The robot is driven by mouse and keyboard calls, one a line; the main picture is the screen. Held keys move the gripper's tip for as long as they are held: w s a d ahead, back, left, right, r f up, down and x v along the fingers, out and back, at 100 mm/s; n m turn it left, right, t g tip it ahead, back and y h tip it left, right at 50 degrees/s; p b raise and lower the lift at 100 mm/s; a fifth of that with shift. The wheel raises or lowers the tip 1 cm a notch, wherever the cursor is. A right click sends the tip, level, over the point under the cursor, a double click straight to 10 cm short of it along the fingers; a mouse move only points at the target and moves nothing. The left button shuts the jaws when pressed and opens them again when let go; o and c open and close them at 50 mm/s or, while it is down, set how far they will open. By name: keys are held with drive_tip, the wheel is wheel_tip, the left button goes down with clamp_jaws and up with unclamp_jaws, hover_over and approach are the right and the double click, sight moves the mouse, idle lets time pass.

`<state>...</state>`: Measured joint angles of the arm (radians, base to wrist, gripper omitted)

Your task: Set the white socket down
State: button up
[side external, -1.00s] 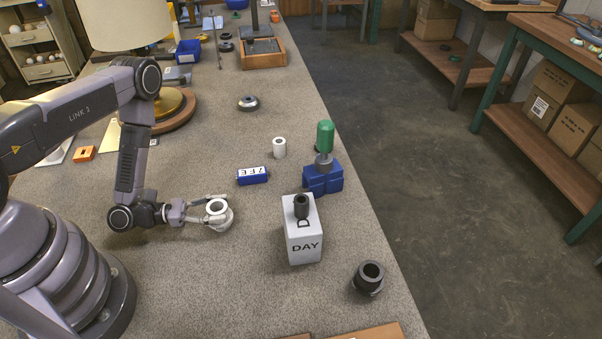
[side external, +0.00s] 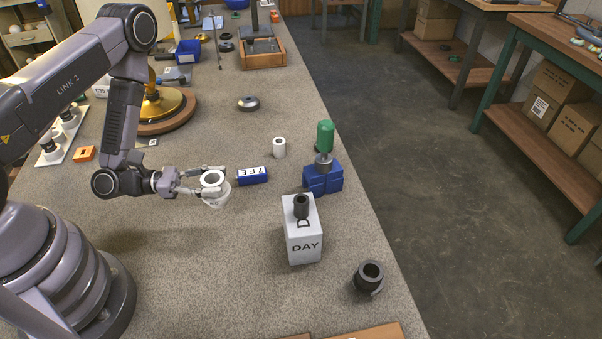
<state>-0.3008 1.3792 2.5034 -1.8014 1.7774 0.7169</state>
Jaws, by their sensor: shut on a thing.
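The white socket (side external: 206,180), a round piece with a ring-shaped top and an open centre, is between the fingers of my gripper (side external: 216,180). My gripper is shut on it, with one finger on its far side and one on its near side. The socket looks upright. Its lower part is partly hidden by the near finger, and I cannot tell how far it is above the bench (side external: 190,270).
A blue block with a label (side external: 252,175) lies just right of the socket. A white cylinder (side external: 279,148), a blue holder with a green-handled tool (side external: 323,178), a DAY box (side external: 303,235) and a black ring (side external: 369,278) stand further right.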

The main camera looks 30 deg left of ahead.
drive_tip(key=s+d+f+m+g+h, duration=0.1)
drive_tip(key=s+d+m+g, duration=0.3)
drive_tip(key=d+m+g, duration=0.3)
drive_tip(key=s+d+m+g+h, duration=0.1)
drive_tip(key=s+d+m+g, duration=0.4)
drive_tip(key=g, duration=0.5)
drive_tip(key=shift+s+d+f, duration=0.1)
drive_tip(key=shift+d+f, duration=0.2)
drive_tip(key=shift+f, duration=1.1)
drive_tip(key=shift+s+d+f, duration=0.1)
drive_tip(key=shift+d+f, duration=0.15)
drive_tip(key=shift+f, duration=1.2)
drive_tip(key=shift+s+d+f, duration=0.1)
drive_tip(key=shift+d+f, duration=0.2)
drive_tip(key=shift+f, duration=1.1)
drive_tip(key=shift+f+n, duration=0.15)
drive_tip(key=shift+n, duration=0.15)
drive_tip(key=o, duration=1.1)
drive_tip(key=shift+o, duration=0.2)
